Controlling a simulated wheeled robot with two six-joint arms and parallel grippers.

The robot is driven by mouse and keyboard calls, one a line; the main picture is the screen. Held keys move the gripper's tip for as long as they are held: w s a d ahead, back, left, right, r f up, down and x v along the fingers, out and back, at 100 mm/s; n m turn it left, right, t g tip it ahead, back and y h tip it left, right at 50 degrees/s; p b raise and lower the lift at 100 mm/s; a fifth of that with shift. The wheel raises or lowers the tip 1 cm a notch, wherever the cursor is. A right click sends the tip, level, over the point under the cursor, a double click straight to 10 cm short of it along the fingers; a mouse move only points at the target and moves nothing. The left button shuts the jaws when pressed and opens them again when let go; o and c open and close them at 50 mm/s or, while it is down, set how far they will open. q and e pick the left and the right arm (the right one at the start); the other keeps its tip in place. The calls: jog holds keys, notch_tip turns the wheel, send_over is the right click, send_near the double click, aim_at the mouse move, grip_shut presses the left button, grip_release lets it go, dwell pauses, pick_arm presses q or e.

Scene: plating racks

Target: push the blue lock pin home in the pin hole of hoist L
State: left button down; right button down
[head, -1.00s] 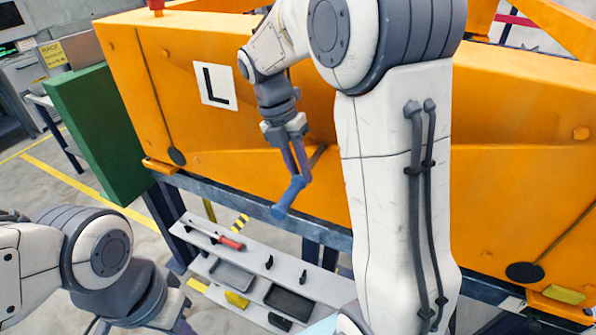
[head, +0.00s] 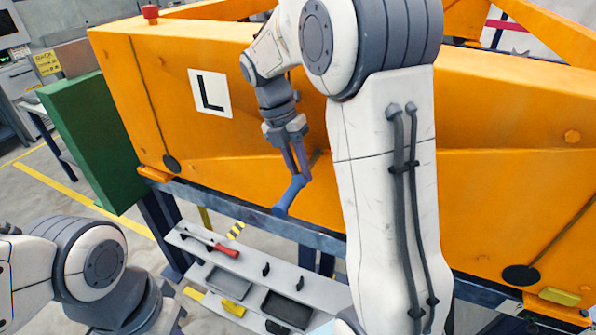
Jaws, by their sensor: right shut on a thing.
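The blue lock pin (head: 289,196) hangs tilted in front of the orange hoist beam, its thicker lower end pointing down and left. My right gripper (head: 301,168) points down and is shut on the pin's upper part. The orange hoist L (head: 150,90) carries a white plate with a black letter L (head: 210,92). I cannot make out the pin hole. My left arm shows at the lower left, but its gripper is out of the picture.
Below the beam, a light shelf (head: 325,290) holds a red-handled screwdriver (head: 227,250), a yellow block (head: 234,309) and dark trays (head: 286,309). A green panel (head: 95,140) stands at the left. My right arm covers the beam's middle.

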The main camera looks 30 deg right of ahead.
jog(key=c, duration=0.7)
grip_release()
jog(key=shift+w+r, duration=0.15)
jog(key=shift+r, duration=0.1)
jog(key=b+v, duration=0.2)
jog(key=v, duration=0.8)
